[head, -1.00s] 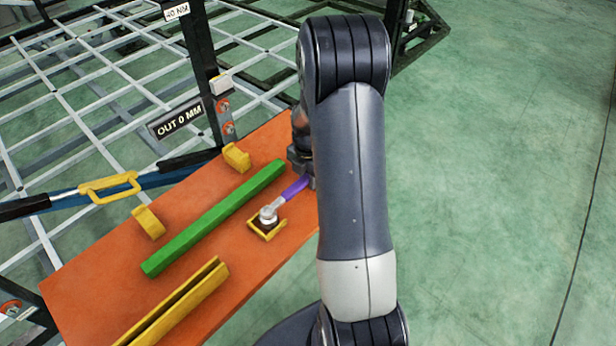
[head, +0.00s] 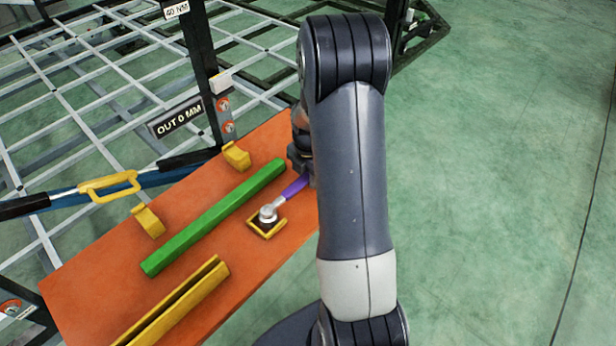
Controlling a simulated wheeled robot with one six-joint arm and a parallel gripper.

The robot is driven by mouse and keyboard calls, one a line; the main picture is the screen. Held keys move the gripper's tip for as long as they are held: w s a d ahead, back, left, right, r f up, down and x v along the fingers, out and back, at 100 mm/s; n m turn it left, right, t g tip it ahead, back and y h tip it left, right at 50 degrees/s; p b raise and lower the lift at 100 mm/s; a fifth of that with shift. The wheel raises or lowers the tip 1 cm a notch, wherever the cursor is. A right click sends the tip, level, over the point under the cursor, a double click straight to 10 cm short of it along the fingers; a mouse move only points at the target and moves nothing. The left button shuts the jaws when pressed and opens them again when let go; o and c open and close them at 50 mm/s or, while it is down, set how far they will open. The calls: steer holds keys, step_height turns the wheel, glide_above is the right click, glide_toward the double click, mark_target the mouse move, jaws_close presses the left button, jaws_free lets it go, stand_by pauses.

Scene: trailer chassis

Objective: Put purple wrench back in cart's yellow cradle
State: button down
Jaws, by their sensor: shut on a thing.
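The purple wrench (head: 293,189) has a purple handle and a silver head (head: 268,213). Its head is at a small square yellow cradle (head: 280,229) on the orange cart top (head: 240,265); I cannot tell whether it is fully seated. My gripper (head: 304,175) is shut on the far end of the purple handle, low over the cart's right edge. My arm hides most of the gripper and the handle's end.
A green bar (head: 215,217) lies across the cart, left of the wrench. A long yellow channel (head: 180,305) sits at the front, and two yellow holders (head: 236,156) stand behind the bar. A blue-black tool with a yellow loop (head: 108,187) lies beyond the cart's left edge.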

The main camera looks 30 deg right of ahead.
stand_by(0.3)
steer(key=c, duration=0.6)
jaws_free()
steer(key=shift+c, duration=0.2)
steer(key=shift+r, duration=0.1)
steer(key=shift+r+p, duration=2.65)
steer(key=shift+r, duration=1.3)
steer(key=shift+f, duration=0.15)
steer(key=shift+f+b, duration=2.5)
steer(key=shift+f, duration=1.05)
